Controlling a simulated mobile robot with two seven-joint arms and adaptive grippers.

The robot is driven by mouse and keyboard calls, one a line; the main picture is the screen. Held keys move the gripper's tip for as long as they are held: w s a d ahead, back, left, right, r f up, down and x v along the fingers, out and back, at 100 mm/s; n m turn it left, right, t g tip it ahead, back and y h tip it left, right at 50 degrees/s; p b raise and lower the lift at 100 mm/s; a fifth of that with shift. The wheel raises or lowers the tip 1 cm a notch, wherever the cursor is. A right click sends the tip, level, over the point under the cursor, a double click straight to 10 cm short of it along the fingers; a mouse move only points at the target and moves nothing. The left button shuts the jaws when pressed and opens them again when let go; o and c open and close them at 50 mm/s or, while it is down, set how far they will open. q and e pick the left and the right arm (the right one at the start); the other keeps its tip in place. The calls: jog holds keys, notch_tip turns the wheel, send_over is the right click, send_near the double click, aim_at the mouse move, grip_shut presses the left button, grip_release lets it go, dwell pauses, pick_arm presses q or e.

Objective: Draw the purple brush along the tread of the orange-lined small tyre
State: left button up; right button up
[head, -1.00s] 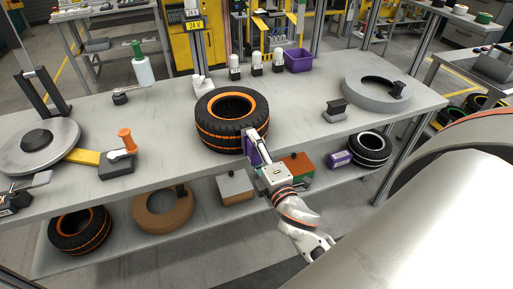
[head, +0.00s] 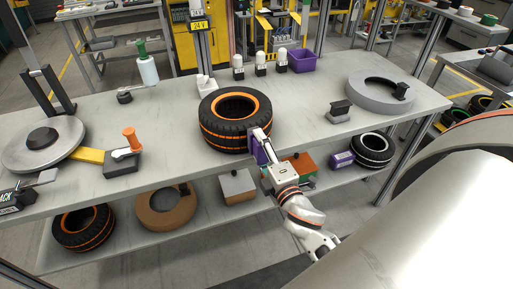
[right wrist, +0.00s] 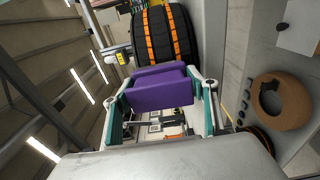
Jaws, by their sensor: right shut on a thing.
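The orange-lined small tyre (head: 235,120) lies flat on the workbench, its tread facing me with orange lines. It also shows in the right wrist view (right wrist: 163,35), right beyond the brush. My right gripper (head: 261,140) is shut on the purple brush (right wrist: 160,88), and holds it at the front right side of the tyre. In the head view the purple brush (head: 257,151) is partly hidden by the gripper. In the right wrist view it sits close against the tread; whether it touches I cannot tell. My left gripper is not in view.
A grey ring (head: 381,92) and a small black-topped block (head: 339,110) stand to the right on the bench. A grey disc fixture (head: 43,143) and an orange-knobbed clamp (head: 127,155) stand left. Another orange-lined tyre (head: 83,228) is on the lower shelf.

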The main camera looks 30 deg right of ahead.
jog(key=shift+w+a, duration=0.2)
jog(key=shift+a, duration=0.9)
jog(key=shift+d, duration=0.1)
jog(key=shift+s+d, duration=0.1)
jog(key=shift+d, duration=0.45)
jog(key=o, duration=0.6)
jog(key=c, duration=0.6)
jog(key=shift+s+a+b, duration=0.2)
jog(key=shift+s+b, duration=0.05)
jog(key=shift+s, duration=0.9)
jog(key=shift+s+a+b, duration=0.25)
jog(key=shift+s, duration=0.9)
jog(key=shift+s+a+b, duration=0.2)
jog(key=shift+s+b, duration=0.05)
jog(key=shift+s, duration=0.9)
